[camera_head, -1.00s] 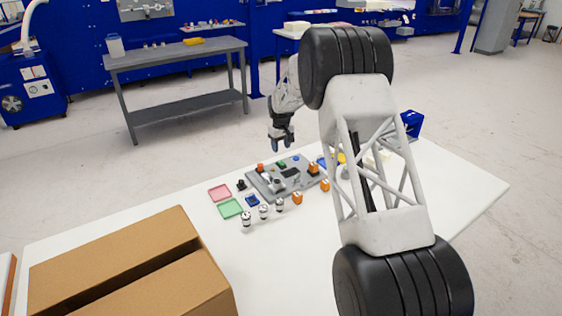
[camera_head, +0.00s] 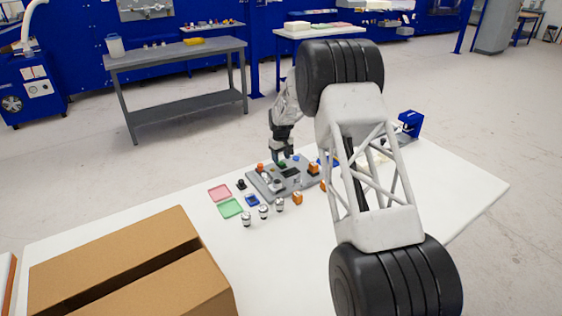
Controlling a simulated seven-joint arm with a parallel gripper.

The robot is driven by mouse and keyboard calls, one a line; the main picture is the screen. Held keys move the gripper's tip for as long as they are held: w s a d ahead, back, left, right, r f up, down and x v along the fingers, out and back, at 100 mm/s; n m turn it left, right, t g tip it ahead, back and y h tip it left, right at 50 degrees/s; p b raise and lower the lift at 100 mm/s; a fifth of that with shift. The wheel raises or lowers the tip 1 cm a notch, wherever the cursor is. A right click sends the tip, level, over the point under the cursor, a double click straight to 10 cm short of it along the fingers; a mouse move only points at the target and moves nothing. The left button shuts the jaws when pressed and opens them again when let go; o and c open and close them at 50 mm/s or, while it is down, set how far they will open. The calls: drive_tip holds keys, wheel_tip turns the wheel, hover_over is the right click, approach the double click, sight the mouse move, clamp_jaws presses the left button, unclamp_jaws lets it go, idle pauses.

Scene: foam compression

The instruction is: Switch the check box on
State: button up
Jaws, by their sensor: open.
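A grey panel (camera_head: 257,187) with small coloured and dark parts lies on the white table; which of its parts is the switch is too small to tell. It is the likeliest check box, but I cannot tell for sure. My gripper (camera_head: 281,160) points down at the panel's back edge, close to a small green part. The jaws are open, and nothing shows between them. Whether the fingertips touch the panel cannot be made out. My large arm links hide part of the table to the right of the panel.
A pink tray (camera_head: 219,193) and a green tray (camera_head: 230,208) lie left of the panel. Several small cylinders and orange blocks (camera_head: 297,198) stand in front. A cardboard box (camera_head: 130,265) fills the front left. A blue device (camera_head: 410,122) stands at the back right.

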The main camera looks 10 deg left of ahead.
sight(281, 163)
drive_tip(key=shift+f, duration=1.15)
drive_tip(key=c, duration=0.9)
drive_tip(key=shift+t+y, duration=0.4)
drive_tip(key=o, duration=0.9)
drive_tip(key=shift+r, duration=0.1)
